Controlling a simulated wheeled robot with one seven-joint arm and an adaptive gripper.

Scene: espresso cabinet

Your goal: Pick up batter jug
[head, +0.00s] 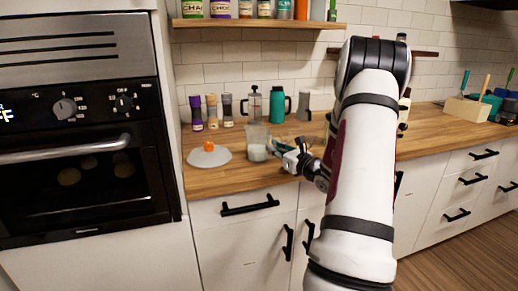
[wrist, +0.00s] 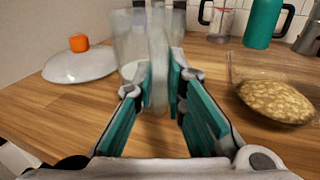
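The batter jug (head: 256,151) is a clear, upright jug with pale batter low inside, near the counter's front edge in the head view. In the wrist view the jug (wrist: 129,45) is just beyond my fingers, left of centre, with its handle (wrist: 158,60) toward me. My gripper (head: 281,148) has teal fingers and is to the right of the jug. In the wrist view my gripper (wrist: 161,75) has the handle between its fingertips, which look close against both sides of it. The jug appears to rest on the counter.
A white lid with an orange knob (head: 209,154) lies left of the jug. Grinders (head: 212,111), a French press (head: 255,104) and a teal flask (head: 277,105) stand behind. A clear dish with a flat, browned food (wrist: 275,101) is close on the right. An oven (head: 80,120) is at left.

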